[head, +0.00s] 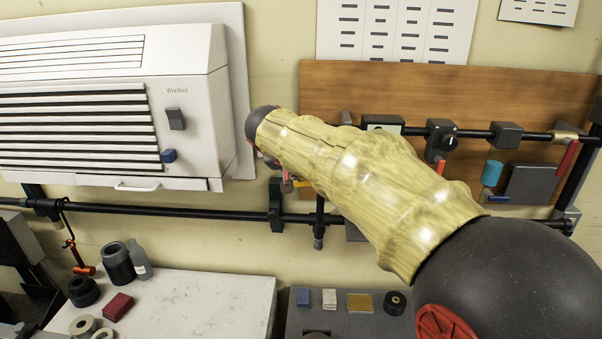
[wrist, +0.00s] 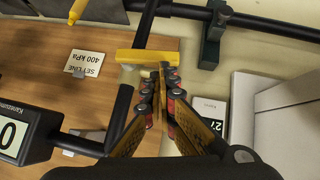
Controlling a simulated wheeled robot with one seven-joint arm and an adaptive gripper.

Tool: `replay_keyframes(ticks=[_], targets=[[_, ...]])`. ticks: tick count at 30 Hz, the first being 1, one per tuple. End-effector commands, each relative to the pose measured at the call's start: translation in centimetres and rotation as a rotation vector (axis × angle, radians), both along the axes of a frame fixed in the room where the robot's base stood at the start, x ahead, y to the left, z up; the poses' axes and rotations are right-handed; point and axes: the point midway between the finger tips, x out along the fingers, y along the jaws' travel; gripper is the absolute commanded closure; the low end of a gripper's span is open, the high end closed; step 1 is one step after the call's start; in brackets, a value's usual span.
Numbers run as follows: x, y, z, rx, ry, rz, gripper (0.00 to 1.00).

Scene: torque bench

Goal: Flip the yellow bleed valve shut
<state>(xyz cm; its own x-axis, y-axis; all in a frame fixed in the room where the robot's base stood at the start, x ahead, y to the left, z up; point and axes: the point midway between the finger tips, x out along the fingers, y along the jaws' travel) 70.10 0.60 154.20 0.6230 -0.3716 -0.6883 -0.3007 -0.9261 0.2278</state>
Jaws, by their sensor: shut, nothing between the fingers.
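A yellow bar (wrist: 158,55), apparently the bleed valve's handle, lies across the black pipe in the wrist view. My gripper (wrist: 163,77) is shut and empty, its fingertips close to the underside of the bar in the picture. I cannot tell whether they touch it. In the head view my own arm covers most of this spot, and the valve cannot be made out clearly there.
A digital gauge reading 0 (wrist: 14,134) is at the wrist view's left, near a "SET LINE 400 kPa" label (wrist: 87,64). A second yellow piece (wrist: 77,12) is at the top left. The head view shows a white wall unit (head: 190,150) and a horizontal pipe (head: 160,209).

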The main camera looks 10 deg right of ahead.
Motion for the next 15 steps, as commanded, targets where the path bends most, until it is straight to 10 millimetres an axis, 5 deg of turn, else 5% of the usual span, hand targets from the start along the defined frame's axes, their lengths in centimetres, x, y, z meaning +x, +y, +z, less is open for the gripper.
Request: replay_keyframes(ticks=[15], targets=[[0.4, 1.1, -3.0, -0.352, 0.116, 0.002, 1.00]])
